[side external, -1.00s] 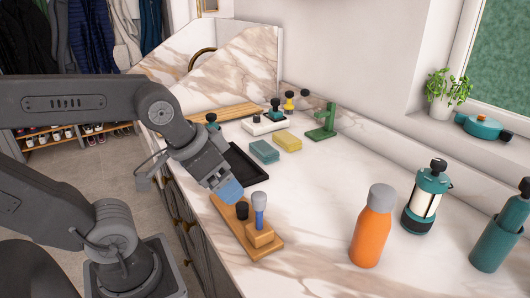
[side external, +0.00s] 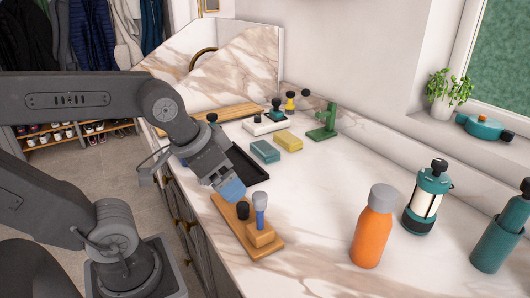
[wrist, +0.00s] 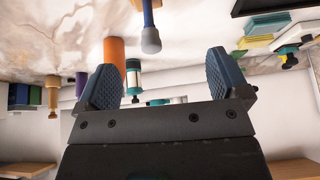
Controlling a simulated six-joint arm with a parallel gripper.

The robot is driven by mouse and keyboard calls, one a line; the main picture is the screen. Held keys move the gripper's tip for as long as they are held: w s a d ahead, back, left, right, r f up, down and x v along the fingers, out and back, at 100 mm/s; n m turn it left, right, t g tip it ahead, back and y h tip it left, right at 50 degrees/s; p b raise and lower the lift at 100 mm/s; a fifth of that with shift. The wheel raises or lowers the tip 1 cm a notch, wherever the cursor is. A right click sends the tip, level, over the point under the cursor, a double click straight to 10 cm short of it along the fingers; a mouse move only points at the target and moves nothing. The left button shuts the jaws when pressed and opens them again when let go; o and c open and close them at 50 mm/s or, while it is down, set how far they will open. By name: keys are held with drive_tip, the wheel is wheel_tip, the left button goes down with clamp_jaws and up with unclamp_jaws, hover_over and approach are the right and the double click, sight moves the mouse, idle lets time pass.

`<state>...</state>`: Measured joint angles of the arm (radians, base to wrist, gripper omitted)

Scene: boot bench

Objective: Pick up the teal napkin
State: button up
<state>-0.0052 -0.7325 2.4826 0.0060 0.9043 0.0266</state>
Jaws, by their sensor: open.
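A flat teal block-shaped piece (side external: 265,151) lies on the marble counter next to a yellow one; it may be the folded napkin, but I cannot tell its material. In the wrist view a teal piece (wrist: 264,28) shows at the upper right.
A black tray (side external: 250,166) lies behind. An orange bottle (side external: 372,235) and a teal lantern (side external: 427,195) stand right. The middle counter is clear.

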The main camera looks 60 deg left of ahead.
drive_tip(key=w+a+r+m+g+y, duration=0.25)
drive_tip(key=w+a+m, duration=0.35)
drive_tip(key=w, duration=0.4)
drive_tip(key=m+g+y, duration=0.2)
drive_tip(key=m+g, duration=0.1)
drive_tip(key=m, duration=0.9)
hover_over(265, 148)
drive_tip(key=d, duration=0.2)
drive_tip(key=f, duration=1.4)
drive_tip(key=shift+a+f, duration=0.1)
drive_tip(key=shift+a, duration=0.1)
drive_tip(key=shift+d+x, duration=0.15)
drive_tip(key=shift+x, duration=1.3)
drive_tip(key=shift+d+x, duration=0.1)
drive_tip(key=shift+x, duration=1.35)
drive_tip(key=shift+w+f, duration=0.1)
drive_tip(key=shift+c, duration=0.2)
drive_tip(key=c, duration=1)
drive_tip(key=shift+o, duration=0.2)
